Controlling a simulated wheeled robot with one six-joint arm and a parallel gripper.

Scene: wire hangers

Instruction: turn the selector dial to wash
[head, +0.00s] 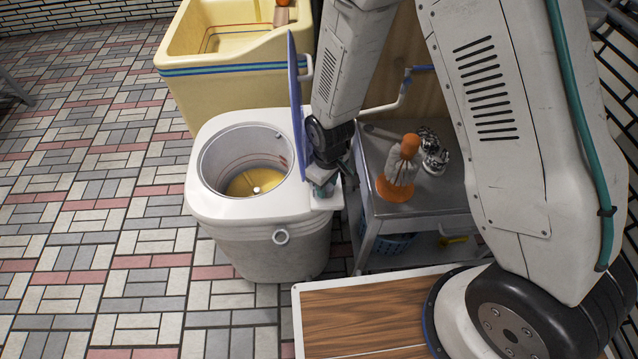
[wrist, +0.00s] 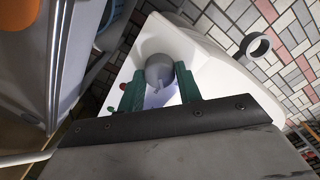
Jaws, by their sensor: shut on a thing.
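The white washing machine (head: 222,208) stands left of my arm in the head view, with its round tub open. Its top panel also shows in the wrist view (wrist: 215,75). The selector dial (wrist: 158,68) is a round grey knob with a small pointer on that panel. My gripper (wrist: 160,88) has its two green fingers on either side of the dial and is shut on it. In the head view my gripper (head: 324,188) is at the machine's right corner and hides the dial. The wash mark cannot be read.
The blue lid (head: 296,95) stands upright beside my wrist. A metal cart (head: 430,203) to the right carries an orange-and-white brush-like item (head: 401,168). A yellow sink (head: 225,75) stands behind. A red button (wrist: 123,87) sits beside the dial. The tiled floor at left is clear.

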